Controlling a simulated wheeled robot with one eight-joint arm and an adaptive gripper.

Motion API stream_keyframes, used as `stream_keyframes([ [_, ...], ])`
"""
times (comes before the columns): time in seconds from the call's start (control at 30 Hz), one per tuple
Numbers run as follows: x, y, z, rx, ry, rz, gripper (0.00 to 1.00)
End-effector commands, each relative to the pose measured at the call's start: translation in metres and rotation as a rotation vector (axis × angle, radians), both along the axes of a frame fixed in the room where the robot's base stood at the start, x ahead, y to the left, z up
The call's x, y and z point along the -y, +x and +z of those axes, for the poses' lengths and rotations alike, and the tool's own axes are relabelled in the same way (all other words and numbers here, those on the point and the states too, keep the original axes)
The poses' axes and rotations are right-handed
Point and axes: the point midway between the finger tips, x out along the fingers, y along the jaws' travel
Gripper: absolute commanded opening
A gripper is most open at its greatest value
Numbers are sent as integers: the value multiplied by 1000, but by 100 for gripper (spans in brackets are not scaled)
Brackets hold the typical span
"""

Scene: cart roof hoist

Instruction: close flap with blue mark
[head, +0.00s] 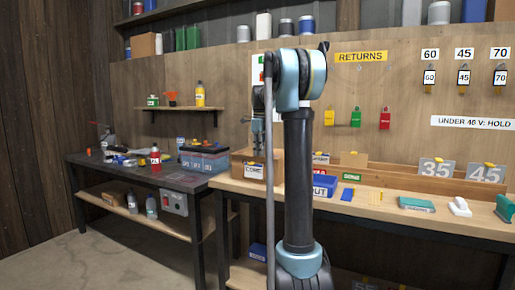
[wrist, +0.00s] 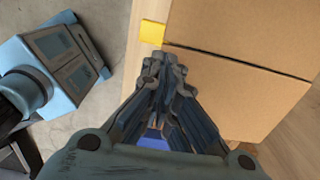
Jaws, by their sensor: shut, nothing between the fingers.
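A brown cardboard box (head: 248,170) with a white CORE label stands on the wooden bench in the head view, partly hidden by my arm. In the wrist view, cardboard panels (wrist: 245,75) meet at a dark seam, with a yellow tab (wrist: 152,33) at their left edge. My gripper (wrist: 167,65) is shut and empty, its fingertips over or beside the left edge of the cardboard; I cannot tell whether they touch it. My gripper (head: 257,148) also shows above the box in the head view. A blue patch (wrist: 153,141) shows behind the fingers; I cannot tell whether it is the blue mark.
A blue OUT bin (head: 324,186) stands right of my arm, with a wooden rack and grey number plates (head: 437,168) beyond. The floor (head: 120,255) at front left is clear.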

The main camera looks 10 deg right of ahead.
Motion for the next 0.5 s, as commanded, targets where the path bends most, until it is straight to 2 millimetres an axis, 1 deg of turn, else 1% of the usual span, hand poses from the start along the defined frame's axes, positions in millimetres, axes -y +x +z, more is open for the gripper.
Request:
stream_keyframes([
  [0.37, 0, 0, -2, 0, 0, 0, 0],
  [0.5, -1, 1, -11, 0, 0, 0, 0],
])
